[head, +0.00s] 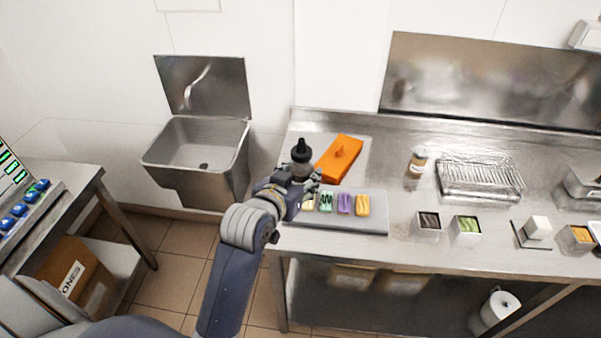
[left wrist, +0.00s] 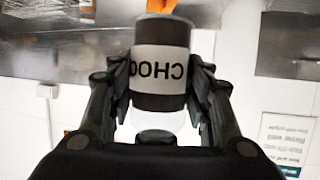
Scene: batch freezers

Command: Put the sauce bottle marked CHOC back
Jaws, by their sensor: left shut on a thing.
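The CHOC sauce bottle (left wrist: 160,92) is dark brown with a white label, which reads upside down in the left wrist view. In the head view the bottle (head: 301,156) shows its black nozzle, pointing up. My left gripper (head: 303,183) is shut on the bottle, with a finger on each side of it (left wrist: 160,95). It holds the bottle at the left end of the steel counter, left of an orange block (head: 339,158). The gripper hides the lower part of the bottle in the head view. My right gripper is not in view.
A grey tray (head: 340,222) with several coloured bars lies in front of the gripper. Small tubs (head: 429,222) line the front. A sink (head: 200,150) is at left.

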